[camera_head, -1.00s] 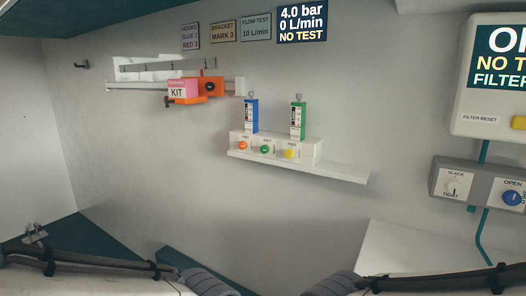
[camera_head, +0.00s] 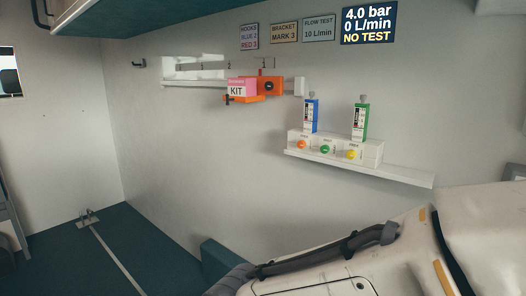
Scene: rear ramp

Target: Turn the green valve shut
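A round green knob (camera_head: 325,149), which looks like the green valve, is on the front of a white block (camera_head: 376,152) on the wall shelf. It sits between an orange knob (camera_head: 302,145) and a yellow knob (camera_head: 351,154). Its small label is too blurred to read. A blue upright meter (camera_head: 311,116) and a green upright meter (camera_head: 360,121) stand on top of the block. Neither of my grippers is in view. Only parts of my own body fill the lower right, well below the knobs, and nothing touches the green knob.
A white shelf (camera_head: 405,176) carries the block. Left of it, a pink kit box (camera_head: 240,85) and an orange bracket (camera_head: 268,86) are on a wall rail. A display (camera_head: 369,24) reads 4.0 bar, 0 L/min, NO TEST. The teal floor (camera_head: 150,245) at lower left looks mostly free.

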